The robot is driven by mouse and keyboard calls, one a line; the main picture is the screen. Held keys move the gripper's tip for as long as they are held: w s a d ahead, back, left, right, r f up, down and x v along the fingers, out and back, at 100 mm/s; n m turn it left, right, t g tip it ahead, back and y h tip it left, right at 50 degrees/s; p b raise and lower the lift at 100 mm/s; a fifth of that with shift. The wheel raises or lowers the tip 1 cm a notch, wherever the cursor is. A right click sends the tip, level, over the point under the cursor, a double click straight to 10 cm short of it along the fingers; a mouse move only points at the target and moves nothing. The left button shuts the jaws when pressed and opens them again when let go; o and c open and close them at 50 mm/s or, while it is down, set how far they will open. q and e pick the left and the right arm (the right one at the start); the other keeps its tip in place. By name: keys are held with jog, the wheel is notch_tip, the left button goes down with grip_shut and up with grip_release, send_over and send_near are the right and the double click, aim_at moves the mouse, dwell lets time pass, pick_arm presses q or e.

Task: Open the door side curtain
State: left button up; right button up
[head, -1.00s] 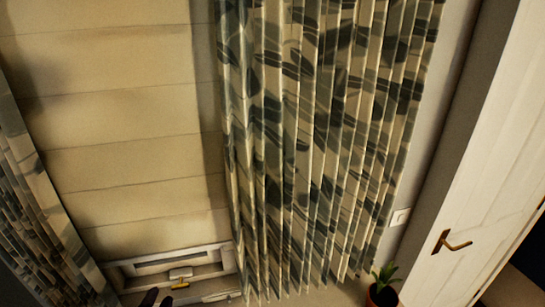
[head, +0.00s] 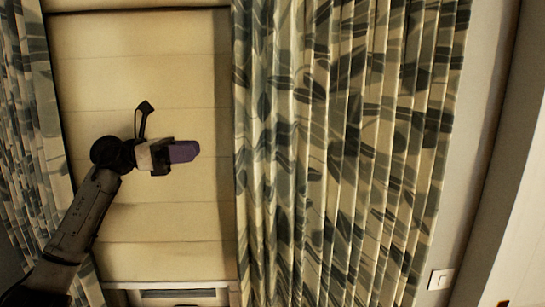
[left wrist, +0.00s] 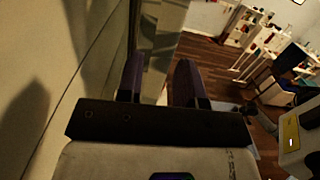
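The door-side curtain (head: 350,150), pale with dark leaf prints, hangs in pleats on the right of the head view. Its left edge lies along the window with a closed cream blind (head: 150,60). My left gripper (head: 198,150) is in front of the blind, left of that edge, and its purple fingers point right toward the curtain. In the left wrist view the two fingers (left wrist: 158,82) stand apart. Patterned cloth (left wrist: 160,35) shows ahead of and between them; I cannot tell whether they touch it. Nothing appears gripped. My right gripper is not in view.
Another patterned curtain (head: 30,150) hangs at the far left. A white door (head: 515,245) and a wall switch (head: 440,279) are right of the door-side curtain. The left wrist view shows white shelves (left wrist: 240,35) across an open wooden floor (left wrist: 200,50).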

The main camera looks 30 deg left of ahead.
aim_at(246, 147)
pick_arm(q)
jog(key=p+x, duration=0.3)
jog(key=x, duration=0.9)
jog(key=shift+w+d+p, duration=0.2)
jog(key=shift+d+p, duration=0.1)
jog(key=shift+c, duration=0.5)
grip_shut()
